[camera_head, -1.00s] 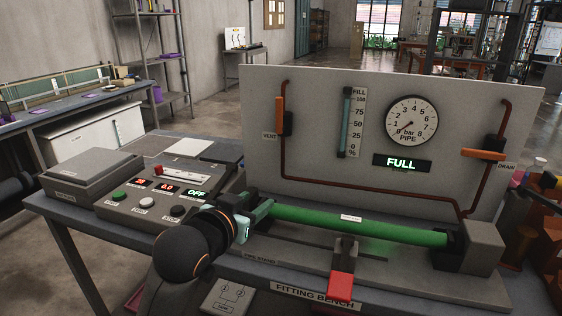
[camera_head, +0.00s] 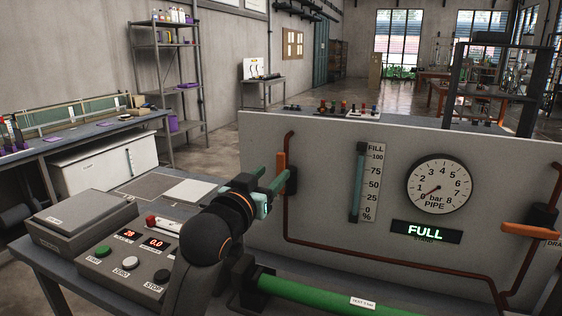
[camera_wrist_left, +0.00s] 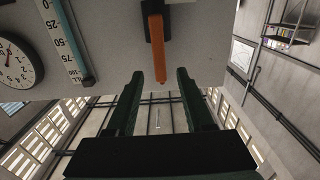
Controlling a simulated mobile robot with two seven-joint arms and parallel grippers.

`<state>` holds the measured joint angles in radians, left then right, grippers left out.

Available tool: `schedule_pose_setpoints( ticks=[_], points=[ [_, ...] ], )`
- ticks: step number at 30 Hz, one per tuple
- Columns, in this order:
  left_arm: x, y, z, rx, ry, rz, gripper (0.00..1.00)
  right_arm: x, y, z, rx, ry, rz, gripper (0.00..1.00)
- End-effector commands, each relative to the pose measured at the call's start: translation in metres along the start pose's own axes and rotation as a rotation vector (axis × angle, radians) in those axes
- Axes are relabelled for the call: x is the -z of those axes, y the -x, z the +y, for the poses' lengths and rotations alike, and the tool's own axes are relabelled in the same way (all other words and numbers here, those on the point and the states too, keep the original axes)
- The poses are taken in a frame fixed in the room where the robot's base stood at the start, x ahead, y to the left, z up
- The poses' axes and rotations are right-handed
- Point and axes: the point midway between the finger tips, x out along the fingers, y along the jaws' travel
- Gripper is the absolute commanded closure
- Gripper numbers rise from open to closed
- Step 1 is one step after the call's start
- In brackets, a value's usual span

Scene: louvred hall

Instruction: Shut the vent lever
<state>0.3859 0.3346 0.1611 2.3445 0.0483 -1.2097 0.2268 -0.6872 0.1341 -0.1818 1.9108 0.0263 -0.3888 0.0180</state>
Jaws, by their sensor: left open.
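The vent lever (camera_head: 281,160) is an orange bar standing upright at the left edge of the grey panel, in line with the red-brown pipe. Its black valve body (camera_head: 291,181) is partly hidden by my gripper. My left gripper (camera_head: 274,179) is open and empty just in front of the lever's lower part. In the left wrist view the lever (camera_wrist_left: 158,48) lies in line with the gap between the two green fingers, its end just beyond the tips of my left gripper (camera_wrist_left: 160,78). I cannot tell whether they touch. My right gripper is not in view.
The panel (camera_head: 330,215) carries a fill gauge (camera_head: 358,180), a dial at 0 bar (camera_head: 438,187), a FULL display (camera_head: 426,231) and a level drain lever (camera_head: 529,229). A green pipe (camera_head: 330,298) and a button console (camera_head: 125,255) lie below.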

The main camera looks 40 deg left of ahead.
Motion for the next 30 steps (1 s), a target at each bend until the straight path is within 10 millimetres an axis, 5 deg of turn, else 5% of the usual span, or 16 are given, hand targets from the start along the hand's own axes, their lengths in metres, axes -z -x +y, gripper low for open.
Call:
schedule_pose_setpoints(
  ticks=[8, 30],
  points=[
    [-0.003, -0.040, 0.000, 0.001, -0.001, -0.001, 0.47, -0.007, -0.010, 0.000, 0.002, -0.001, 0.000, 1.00],
    [-0.001, -0.055, 0.000, 0.000, -0.001, -0.001, 0.49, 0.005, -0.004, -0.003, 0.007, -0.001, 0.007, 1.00]
  ],
)
